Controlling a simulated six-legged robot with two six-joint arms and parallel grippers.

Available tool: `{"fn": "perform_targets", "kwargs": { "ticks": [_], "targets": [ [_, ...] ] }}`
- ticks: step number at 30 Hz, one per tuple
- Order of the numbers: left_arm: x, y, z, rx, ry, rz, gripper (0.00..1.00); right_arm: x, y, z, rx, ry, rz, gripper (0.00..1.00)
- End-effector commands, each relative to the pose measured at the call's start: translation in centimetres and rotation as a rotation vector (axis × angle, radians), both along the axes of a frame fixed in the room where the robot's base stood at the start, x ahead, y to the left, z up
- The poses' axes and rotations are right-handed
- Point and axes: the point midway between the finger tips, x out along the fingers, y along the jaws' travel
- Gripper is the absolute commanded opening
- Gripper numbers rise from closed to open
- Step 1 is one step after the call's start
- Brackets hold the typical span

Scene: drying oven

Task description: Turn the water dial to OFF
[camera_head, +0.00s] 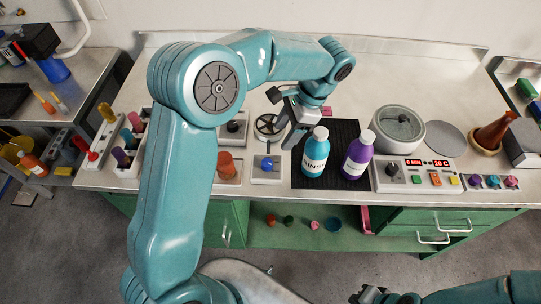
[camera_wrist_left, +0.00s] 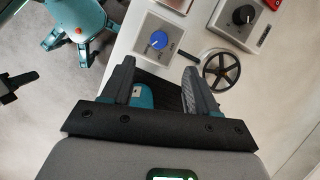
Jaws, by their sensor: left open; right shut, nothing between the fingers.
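A blue dial (camera_head: 267,164) sits on a small white plate (camera_head: 258,179) at the front edge of the bench. I take it as the water dial; its lettering is too small to read. It also shows in the left wrist view (camera_wrist_left: 158,40), beyond my fingertips. My left gripper (camera_head: 294,142) is open above the bench, right of the dial and apart from it. Its two fingers show spread in the left wrist view (camera_wrist_left: 158,78). My right gripper (camera_head: 378,296) is low at the bottom edge, shut and empty, far from the dial.
A black handwheel (camera_head: 268,126) stands behind the dial. A black knob (camera_head: 233,127) is behind left. A blue bottle (camera_head: 316,152) and a purple bottle (camera_head: 357,155) stand on a dark mat (camera_head: 338,182) close right of my left gripper. A control box (camera_head: 419,175) is further right.

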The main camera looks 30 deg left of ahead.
Motion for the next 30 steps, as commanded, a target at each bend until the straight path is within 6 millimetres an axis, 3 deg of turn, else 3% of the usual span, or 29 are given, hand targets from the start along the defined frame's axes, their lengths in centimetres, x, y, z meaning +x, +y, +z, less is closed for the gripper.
{"fn": "perform_targets", "kwargs": {
  "ticks": [9, 15, 27, 28, 30],
  "targets": [
    [-2.2, 1.9, -6.9, 0.000, 0.005, 0.000, 0.59, 0.0, 0.0, 0.7, 0.000, 0.000, 0.000, 0.00],
    [-2.8, 2.7, -9.8, -0.001, 0.004, 0.000, 0.59, 0.0, 0.0, 1.0, 0.000, 0.000, 0.000, 0.00],
    [-2.8, 2.9, -10.9, 0.000, 0.000, -0.001, 0.59, 0.0, 0.0, 1.0, 0.000, 0.000, 0.000, 0.00],
    [-2.8, 2.9, -10.9, 0.000, 0.000, -0.001, 0.56, 0.0, 0.0, 1.0, 0.000, 0.000, 0.000, 0.00],
    [-2.8, 2.9, -10.9, 0.000, 0.000, -0.001, 0.33, 0.0, 0.0, 1.1, 0.000, 0.000, 0.000, 0.00]
  ]
}}
